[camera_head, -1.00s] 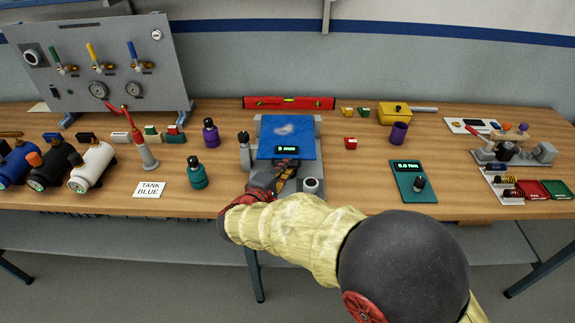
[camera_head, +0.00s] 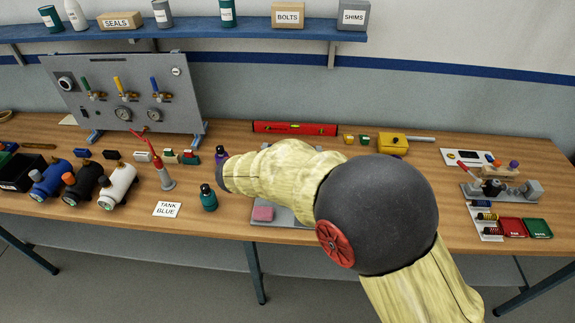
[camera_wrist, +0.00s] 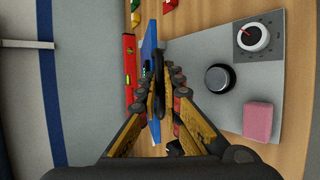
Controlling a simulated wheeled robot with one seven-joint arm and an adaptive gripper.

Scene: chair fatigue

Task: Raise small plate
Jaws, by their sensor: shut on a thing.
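The blue plate (camera_wrist: 150,40) shows nearly edge-on in the wrist view, with a small green-lit display partly visible beside my fingers. My gripper (camera_wrist: 159,80) is shut on it; the exact contact is partly hidden by the fingers. The plate is apart from the grey fixture base (camera_wrist: 205,60), whose top now lies open to view. In the head view my arm hides the gripper, the plate and most of the fixture.
The fixture bears a pink block (camera_wrist: 258,122), a black knob (camera_wrist: 219,78) and a dial (camera_wrist: 251,37). A teal bottle (camera_head: 208,198) stands left of it. A red level (camera_head: 295,128) lies behind. A shelf (camera_head: 200,28) hangs above the bench.

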